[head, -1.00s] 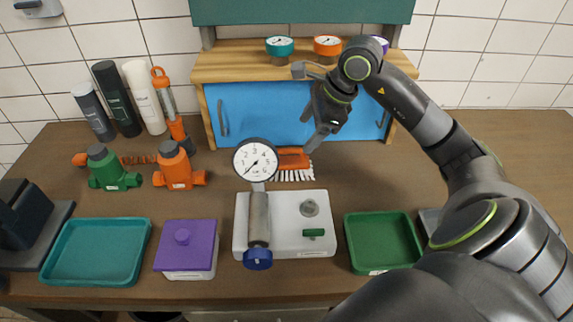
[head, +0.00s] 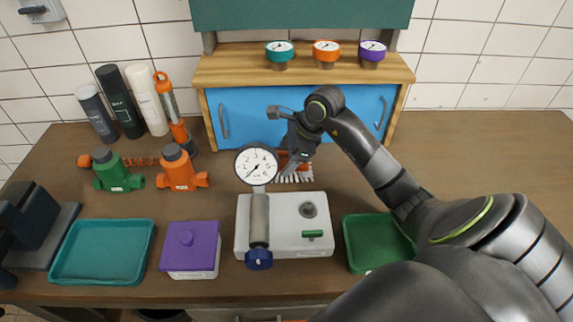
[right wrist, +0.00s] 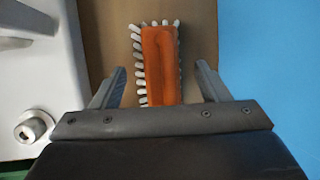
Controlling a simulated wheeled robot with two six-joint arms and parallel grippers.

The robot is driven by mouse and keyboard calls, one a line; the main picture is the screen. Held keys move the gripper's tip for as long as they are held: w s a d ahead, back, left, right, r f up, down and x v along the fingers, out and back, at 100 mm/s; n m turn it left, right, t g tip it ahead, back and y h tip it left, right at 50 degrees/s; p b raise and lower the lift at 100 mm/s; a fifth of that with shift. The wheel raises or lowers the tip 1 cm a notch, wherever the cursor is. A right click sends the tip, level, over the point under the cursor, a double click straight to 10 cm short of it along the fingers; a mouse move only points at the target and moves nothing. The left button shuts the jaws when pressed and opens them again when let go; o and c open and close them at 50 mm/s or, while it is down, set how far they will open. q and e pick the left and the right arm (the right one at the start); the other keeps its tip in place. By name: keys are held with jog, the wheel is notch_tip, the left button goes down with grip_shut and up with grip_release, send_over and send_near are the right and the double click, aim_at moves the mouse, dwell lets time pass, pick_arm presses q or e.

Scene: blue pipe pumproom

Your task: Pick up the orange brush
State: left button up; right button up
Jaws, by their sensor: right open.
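The orange brush (right wrist: 160,65) has white bristles and lies on the bench between the pump's white base and the blue cabinet. In the head view its white bristles (head: 296,178) show, and the gauge and my right gripper hide much of the rest. My right gripper (head: 287,172) is over the brush. In the right wrist view the right gripper (right wrist: 159,82) is open, with one finger on each side of the brush's near end and gaps between. My left gripper is not in view.
A dial gauge (head: 257,165) rises from the pump on a white base (head: 285,240), close to the brush. The blue cabinet (head: 265,110) stands behind. A green tray (head: 360,255) and purple box (head: 190,247) are in front. The bench at right is bare.

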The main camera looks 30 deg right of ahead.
jog(key=shift+x, duration=1.4)
jog(key=shift+w, duration=0.1)
jog(key=c, duration=0.9)
notch_tip(320, 180, up, 9)
jog(key=shift+w+f+b, duration=0.1)
jog(key=shift+b, duration=0.8)
jog(key=shift+r, duration=0.7)
jog(key=o, duration=0.5)
jog(key=c, duration=0.4)
